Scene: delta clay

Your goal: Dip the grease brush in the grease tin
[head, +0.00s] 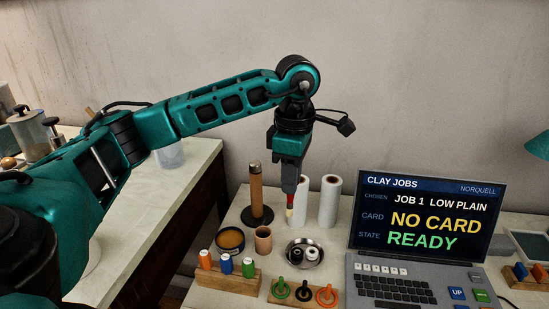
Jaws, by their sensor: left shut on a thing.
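My left gripper (290,185) points down over the back of the table and is shut on the grease brush (289,212). The brush hangs upright, with a red part just below the fingers and a pale tip at the bottom. The grease tin (230,240) is a round, dark-rimmed tin with amber content, open at the top. It stands on the table to the left of and nearer than the brush, which is apart from it. My right gripper is not in view.
A brown roll on a dark stand (256,193) rises between tin and brush. A clay cup (263,239) stands beside the tin. White rolls (329,202) are behind, a metal bowl (320,248) in front. A wooden block (232,287) holds coloured spools. A console (425,220) is right.

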